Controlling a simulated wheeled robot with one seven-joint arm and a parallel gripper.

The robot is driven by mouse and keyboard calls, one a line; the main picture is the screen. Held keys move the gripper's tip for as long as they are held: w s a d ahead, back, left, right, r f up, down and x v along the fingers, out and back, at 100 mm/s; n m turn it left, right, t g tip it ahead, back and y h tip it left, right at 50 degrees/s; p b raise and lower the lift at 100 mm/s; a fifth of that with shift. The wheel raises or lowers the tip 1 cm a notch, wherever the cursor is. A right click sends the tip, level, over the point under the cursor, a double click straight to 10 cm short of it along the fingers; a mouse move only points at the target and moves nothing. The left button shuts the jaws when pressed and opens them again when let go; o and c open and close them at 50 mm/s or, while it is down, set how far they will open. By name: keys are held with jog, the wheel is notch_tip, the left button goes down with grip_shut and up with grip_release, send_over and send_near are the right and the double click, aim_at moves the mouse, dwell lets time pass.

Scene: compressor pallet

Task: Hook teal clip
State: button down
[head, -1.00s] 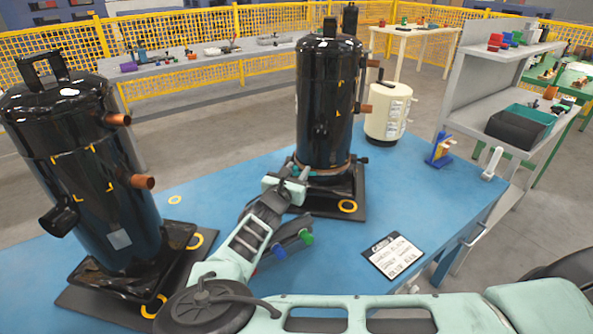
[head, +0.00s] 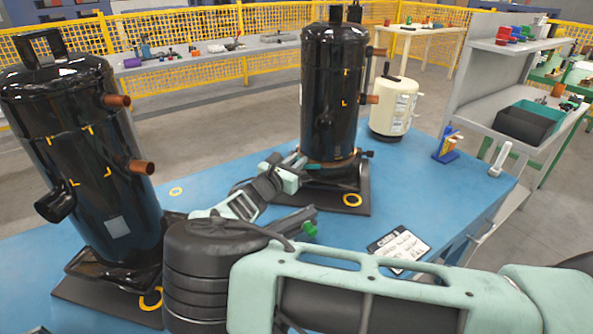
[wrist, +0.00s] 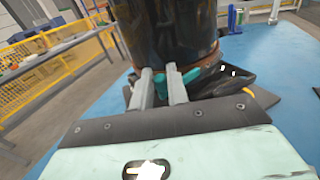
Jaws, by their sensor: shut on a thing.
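The teal clip (wrist: 188,77) shows in the wrist view between and just right of my finger ends, against the foot of a black compressor. My gripper (wrist: 160,76) is shut on it. In the head view my gripper (head: 300,163) reaches the lower left side of the middle black compressor (head: 332,95), and a bit of teal shows at its fingers. A copper-coloured band (head: 329,166) runs around that compressor's foot. The clip is partly hidden by my fingers, and I cannot tell whether it is hooked on the band.
A second black compressor (head: 85,160) with copper pipe stubs stands at the left of the blue table (head: 480,215). A cream tank (head: 394,106) stands behind the middle compressor. A label card (head: 398,247) lies at the right. A grey shelf (head: 480,100) stands beyond the right edge.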

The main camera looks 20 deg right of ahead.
jog(key=shift+w+d+f+m+g+h+b, duration=0.15)
jog(key=shift+d+m+g+h+b, duration=0.25)
jog(key=shift+g, duration=0.15)
jog(key=shift+w+d+f+m+g+h+b, duration=0.15)
jog(key=shift+d+m+g+h+b, duration=0.25)
jog(key=shift+g, duration=0.15)
jog(key=shift+w+d+r+m+g+h, duration=0.1)
jog(key=shift+r+m+g+h, duration=0.2)
jog(key=shift+m+g, duration=0.1)
jog(key=shift+r, duration=0.1)
jog(key=c, duration=1.4)
grip_release()
jog(key=shift+r, duration=0.1)
jog(key=shift+c, duration=0.2)
jog(key=shift+w, duration=0.1)
jog(key=shift+s+a, duration=0.2)
jog(key=shift+a, duration=0.5)
jog(key=b+v, duration=0.1)
jog(key=v, duration=1.5)
jog(key=shift+b, duration=0.4)
